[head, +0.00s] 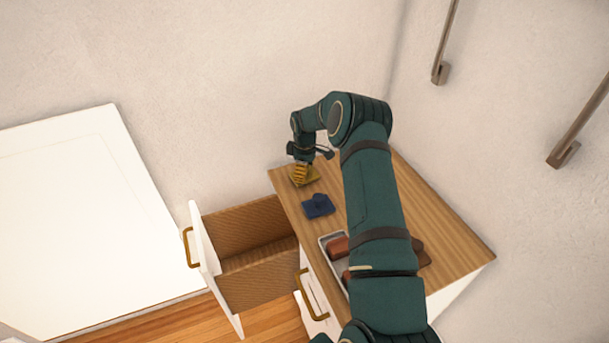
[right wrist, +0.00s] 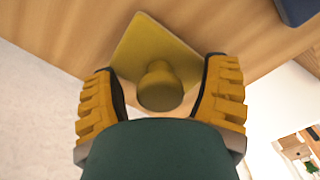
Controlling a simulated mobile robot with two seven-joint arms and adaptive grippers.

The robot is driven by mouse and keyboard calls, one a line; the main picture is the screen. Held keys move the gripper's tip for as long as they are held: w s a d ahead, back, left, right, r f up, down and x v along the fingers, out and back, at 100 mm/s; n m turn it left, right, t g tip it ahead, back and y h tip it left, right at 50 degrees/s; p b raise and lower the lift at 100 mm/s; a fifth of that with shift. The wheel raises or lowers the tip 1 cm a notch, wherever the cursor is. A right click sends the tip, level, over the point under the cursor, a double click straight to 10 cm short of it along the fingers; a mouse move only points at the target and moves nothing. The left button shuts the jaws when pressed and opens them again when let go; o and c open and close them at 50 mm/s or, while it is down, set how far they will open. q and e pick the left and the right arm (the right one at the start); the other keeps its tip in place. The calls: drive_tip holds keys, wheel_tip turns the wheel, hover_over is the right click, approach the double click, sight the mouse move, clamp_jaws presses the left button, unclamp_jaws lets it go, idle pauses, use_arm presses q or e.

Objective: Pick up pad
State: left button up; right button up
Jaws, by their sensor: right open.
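A yellow square pad (right wrist: 150,42) with a round knob (right wrist: 160,88) lies flat on the wooden top. In the head view the pad (head: 312,181) is near the far left corner, partly hidden by my gripper. My right gripper (right wrist: 160,65) is open and points down over it, with one finger on each side of the knob. I see a gap between the fingers and the knob. In the head view this gripper (head: 300,173) is right above the yellow pad. A dark blue pad (head: 318,206) with a knob lies nearer. My left gripper is not in view.
The wooden cabinet top (head: 450,235) also carries a grey tray (head: 325,240) with reddish-brown items, partly hidden by my arm. An open drawer (head: 250,275) juts out at the left. A wall is close behind. Bar handles (head: 440,73) are at the upper right.

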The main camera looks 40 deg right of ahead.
clamp_jaws()
wheel_tip(320, 180, up, 10)
drive_tip(key=shift+p, duration=0.85)
drive_tip(key=shift+a, duration=0.1)
